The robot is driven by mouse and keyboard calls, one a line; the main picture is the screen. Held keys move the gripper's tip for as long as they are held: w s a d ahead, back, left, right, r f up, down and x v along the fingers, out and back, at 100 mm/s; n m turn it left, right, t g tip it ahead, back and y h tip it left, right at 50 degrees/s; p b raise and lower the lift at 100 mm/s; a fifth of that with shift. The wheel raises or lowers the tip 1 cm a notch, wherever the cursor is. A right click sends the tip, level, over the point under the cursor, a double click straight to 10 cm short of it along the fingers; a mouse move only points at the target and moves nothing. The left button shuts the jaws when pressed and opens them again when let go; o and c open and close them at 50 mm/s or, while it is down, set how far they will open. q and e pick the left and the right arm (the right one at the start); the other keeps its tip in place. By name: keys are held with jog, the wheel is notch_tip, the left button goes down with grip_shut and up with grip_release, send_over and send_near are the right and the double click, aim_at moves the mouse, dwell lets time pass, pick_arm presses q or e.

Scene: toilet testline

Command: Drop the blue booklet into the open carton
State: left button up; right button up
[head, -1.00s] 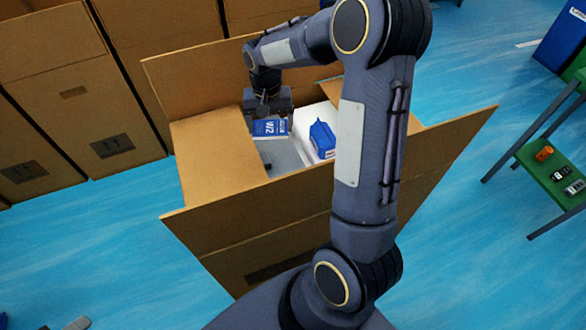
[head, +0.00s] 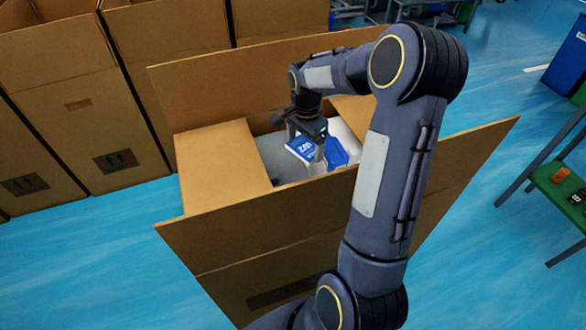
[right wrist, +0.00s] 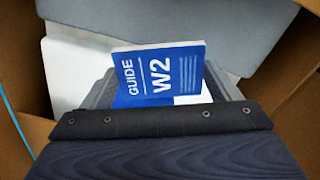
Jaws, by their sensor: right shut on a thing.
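The open carton (head: 245,248) is a large brown box with its flaps spread outward. My right arm reaches over it, and my right gripper (head: 308,142) is at the carton's opening. The gripper is shut on the blue booklet (head: 299,147), which has white "W2" lettering. In the right wrist view the booklet (right wrist: 165,73) reads "GUIDE W2" and is tilted between the fingers. Below it are a grey surface (right wrist: 215,25) and a white thing (right wrist: 75,65) in the carton. My left gripper is not in view.
A blue object (head: 337,153) sits inside the carton, right of the booklet. Tall brown cartons (head: 120,125) stand behind and to the left. A green-topped table (head: 558,192) with small items is at the right. Blue floor (head: 90,250) is clear at the left.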

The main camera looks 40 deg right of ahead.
send_over(292, 175)
jog(key=f, duration=0.4)
jog(key=shift+d+f, duration=0.2)
jog(key=f, duration=0.3)
jog(key=shift+a+f+b, duration=0.2)
jog(key=shift+f+b, duration=0.1)
jog(key=shift+b, duration=0.1)
jog(key=shift+f, duration=0.25)
jog(key=o, duration=0.9)
jog(key=shift+r, duration=0.15)
